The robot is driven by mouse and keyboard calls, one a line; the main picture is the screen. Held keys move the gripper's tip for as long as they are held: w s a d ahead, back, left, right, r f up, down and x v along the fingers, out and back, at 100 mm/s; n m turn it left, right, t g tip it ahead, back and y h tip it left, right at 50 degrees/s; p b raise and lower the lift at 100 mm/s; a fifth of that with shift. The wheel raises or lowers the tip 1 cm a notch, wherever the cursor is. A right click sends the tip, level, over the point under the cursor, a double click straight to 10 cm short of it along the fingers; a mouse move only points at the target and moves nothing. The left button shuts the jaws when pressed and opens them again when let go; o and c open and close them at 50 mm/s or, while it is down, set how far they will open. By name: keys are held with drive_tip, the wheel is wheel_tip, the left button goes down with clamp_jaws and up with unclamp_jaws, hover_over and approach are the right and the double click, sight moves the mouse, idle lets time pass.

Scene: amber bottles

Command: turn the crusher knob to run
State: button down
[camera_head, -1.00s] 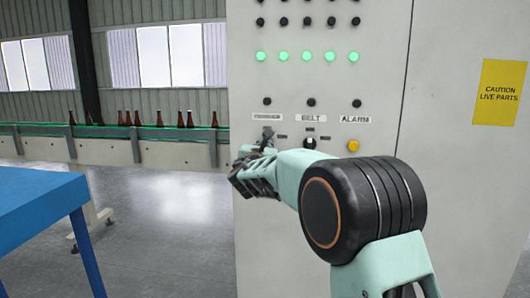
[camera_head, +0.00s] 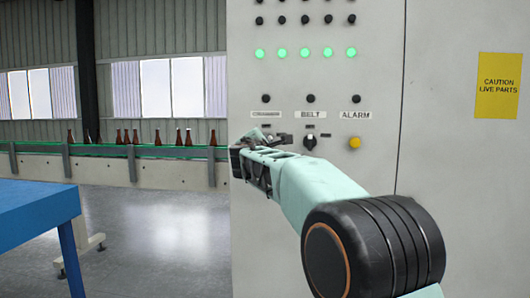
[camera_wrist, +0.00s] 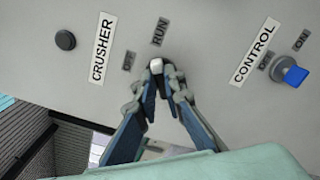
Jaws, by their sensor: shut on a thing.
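The crusher knob (camera_wrist: 156,66) shows its pale end in the wrist view, beside the CRUSHER label (camera_wrist: 102,49) and the OFF and RUN (camera_wrist: 160,31) marks. My gripper (camera_wrist: 161,72) is shut on the knob, with one finger on each side. The fingers hide most of the knob, so which mark it points to cannot be told. In the head view my gripper (camera_head: 272,140) is at the panel just below the CRUSHER label and covers the knob.
On the cabinet (camera_head: 440,200), the belt knob (camera_head: 310,142) and yellow alarm button (camera_head: 354,142) are close to the right of my gripper. A blue control knob (camera_wrist: 294,76) shows in the wrist view. A blue table (camera_head: 35,208) stands left. Bottles stand on the conveyor behind.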

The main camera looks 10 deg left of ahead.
drive_tip(key=shift+m+b, duration=0.45)
drive_tip(key=shift+m, duration=0.25)
drive_tip(key=c, duration=2)
unclamp_jaws()
drive_tip(key=s, duration=1.2)
drive_tip(key=shift+a, duration=0.2)
drive_tip(key=shift+s, duration=0.1)
